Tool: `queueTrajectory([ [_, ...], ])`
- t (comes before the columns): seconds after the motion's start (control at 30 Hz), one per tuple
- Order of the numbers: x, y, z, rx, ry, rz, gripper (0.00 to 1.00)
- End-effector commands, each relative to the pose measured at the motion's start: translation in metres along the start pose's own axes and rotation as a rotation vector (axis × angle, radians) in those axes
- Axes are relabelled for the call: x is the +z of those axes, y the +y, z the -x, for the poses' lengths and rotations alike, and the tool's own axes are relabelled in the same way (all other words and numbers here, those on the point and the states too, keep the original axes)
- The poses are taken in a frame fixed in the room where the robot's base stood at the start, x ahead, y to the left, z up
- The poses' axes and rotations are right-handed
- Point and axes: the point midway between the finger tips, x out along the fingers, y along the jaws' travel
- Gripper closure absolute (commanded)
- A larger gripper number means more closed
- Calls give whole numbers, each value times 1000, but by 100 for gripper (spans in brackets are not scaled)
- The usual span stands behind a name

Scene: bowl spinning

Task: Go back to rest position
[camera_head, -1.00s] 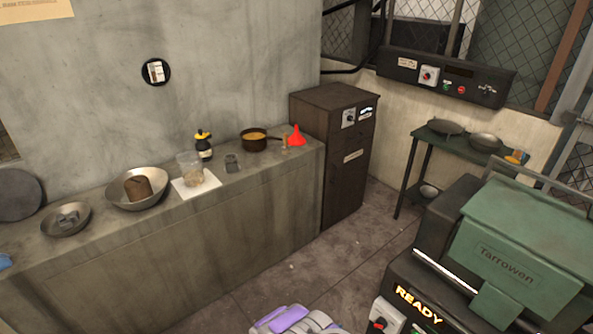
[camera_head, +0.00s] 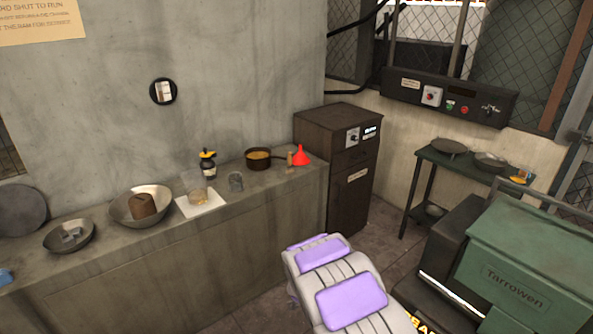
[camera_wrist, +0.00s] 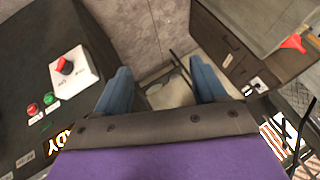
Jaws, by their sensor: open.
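My gripper (camera_wrist: 162,95) shows in the wrist view with its two blue fingers spread apart and nothing between them. It hangs over the floor, between the dark machine (camera_wrist: 35,70) on the left and the dark cabinet (camera_wrist: 225,50) on the right. In the head view my white and purple arm rises from the bottom edge, in front of the counter and left of the green-lidded machine (camera_head: 520,265). My gripper's fingers are not visible in that view.
The concrete counter (camera_head: 150,270) holds metal bowls (camera_head: 140,205), a saucepan (camera_head: 258,160) and a red funnel (camera_head: 301,155). A green table (camera_head: 470,165) with pans stands at the back right. Open floor (camera_head: 385,215) lies between the cabinet and the machine.

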Motion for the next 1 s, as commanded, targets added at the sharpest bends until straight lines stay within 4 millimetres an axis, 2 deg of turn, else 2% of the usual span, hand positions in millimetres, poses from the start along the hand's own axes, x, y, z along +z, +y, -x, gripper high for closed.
queueTrajectory([
  [0.03,-6,-6,16,-5,-30,19,29],
  [0.2,-14,-11,68,-5,-149,112,29],
  [0.47,-19,4,154,4,-321,271,29],
  [0.67,-20,29,224,16,-444,405,29],
  [0.87,-17,70,294,41,-559,548,29],
  [1.0,-16,104,342,63,-631,650,29],
])
